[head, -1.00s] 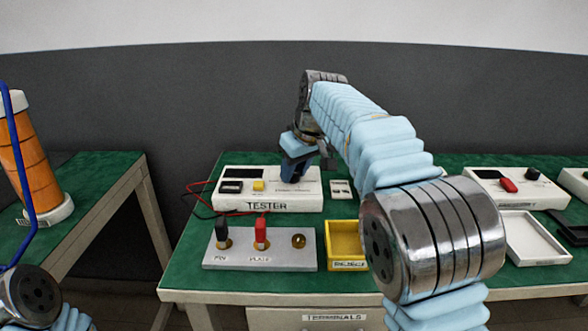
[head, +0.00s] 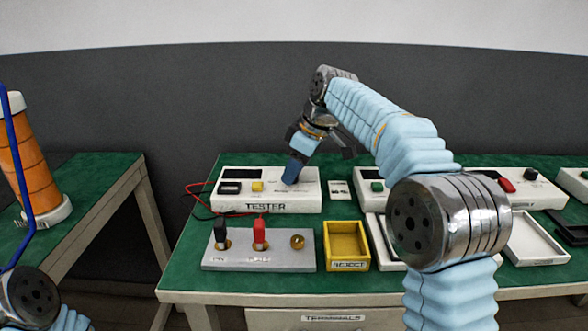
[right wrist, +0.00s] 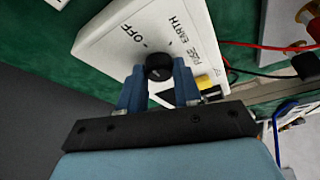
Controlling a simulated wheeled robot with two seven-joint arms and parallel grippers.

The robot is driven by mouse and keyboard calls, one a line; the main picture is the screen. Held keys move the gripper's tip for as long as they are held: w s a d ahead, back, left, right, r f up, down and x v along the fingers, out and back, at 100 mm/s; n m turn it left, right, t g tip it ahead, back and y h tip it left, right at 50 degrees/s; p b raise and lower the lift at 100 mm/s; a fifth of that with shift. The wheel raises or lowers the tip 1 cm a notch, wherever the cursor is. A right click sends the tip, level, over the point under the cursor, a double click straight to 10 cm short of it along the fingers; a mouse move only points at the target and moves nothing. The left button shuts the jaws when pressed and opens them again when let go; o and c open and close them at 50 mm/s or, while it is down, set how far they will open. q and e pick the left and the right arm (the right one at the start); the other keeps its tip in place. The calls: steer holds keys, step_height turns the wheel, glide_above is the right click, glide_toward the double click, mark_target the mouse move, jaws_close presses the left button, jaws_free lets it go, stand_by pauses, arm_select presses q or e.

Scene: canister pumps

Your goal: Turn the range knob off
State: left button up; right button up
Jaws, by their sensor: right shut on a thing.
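The white tester (head: 268,203) stands on the green bench, with a yellow button and a dark display on its top. In the right wrist view its panel (right wrist: 110,45) shows the words OFF and EARTH around a black range knob (right wrist: 158,66). My right gripper (right wrist: 158,80) has its blue fingers on either side of the knob, shut on it. I cannot tell which mark the knob points to. In the head view the right gripper (head: 291,172) hides the knob. Only a link of my left arm shows at the lower left; its gripper is out of view.
In front of the tester is a grey block (head: 245,262) with black and red plugs and a brass socket. A yellow reject tray (head: 346,266) stands to its right. Red and black leads (head: 197,190) loop at the tester's left. More instruments and a white tray stand farther right.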

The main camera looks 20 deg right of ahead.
stand_by(0.3)
steer(key=o, duration=1)
steer(key=shift+o, duration=0.2)
steer(key=v, duration=1.3)
steer(key=shift+d+r, duration=0.15)
steer(key=shift+r, duration=0.15)
steer(key=shift+s, duration=0.1)
